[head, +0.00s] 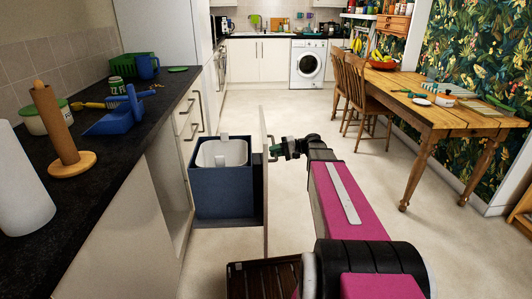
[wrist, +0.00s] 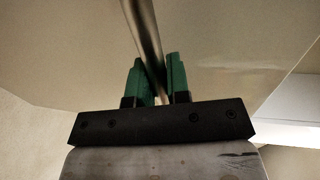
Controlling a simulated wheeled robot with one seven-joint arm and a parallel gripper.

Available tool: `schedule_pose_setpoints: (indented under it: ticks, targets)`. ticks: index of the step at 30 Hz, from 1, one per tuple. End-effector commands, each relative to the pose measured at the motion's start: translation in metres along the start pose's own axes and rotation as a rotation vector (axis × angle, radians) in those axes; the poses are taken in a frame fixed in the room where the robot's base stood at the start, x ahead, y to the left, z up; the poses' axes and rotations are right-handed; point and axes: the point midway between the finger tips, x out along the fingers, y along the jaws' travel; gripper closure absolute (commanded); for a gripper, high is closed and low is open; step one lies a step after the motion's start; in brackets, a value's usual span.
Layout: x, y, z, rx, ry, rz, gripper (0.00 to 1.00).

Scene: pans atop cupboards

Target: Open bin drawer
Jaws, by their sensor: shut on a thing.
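The bin drawer (head: 264,200) stands pulled out from the left counter, its front panel seen nearly edge-on. Behind the panel sits a blue bin (head: 222,192) with a white liner or inner bucket (head: 222,153). My gripper (head: 276,149) is at the outer side of the panel near its top. In the wrist view my green fingers (wrist: 157,80) are shut on the metal bar handle (wrist: 147,35), which runs between them. The cream drawer front (wrist: 70,50) fills much of that view.
A black counter (head: 110,140) on the left carries a blue dustpan (head: 118,115), a paper roll holder (head: 60,130) and a green basket (head: 133,64). A wooden table (head: 450,110) and chairs (head: 372,95) stand at right. Open floor (head: 310,110) lies between. A dark slatted crate (head: 262,279) is near the bottom.

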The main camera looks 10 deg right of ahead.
Motion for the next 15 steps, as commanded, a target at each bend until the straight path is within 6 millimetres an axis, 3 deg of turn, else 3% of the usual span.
schedule_pose_setpoints:
  ticks: [14, 15]
  targets:
    - [-0.0058, 0.0013, -0.0011, 0.0, 0.001, 0.0, 1.0]
    - [-0.0058, 0.0013, -0.0011, 0.0, 0.001, 0.0, 0.77]
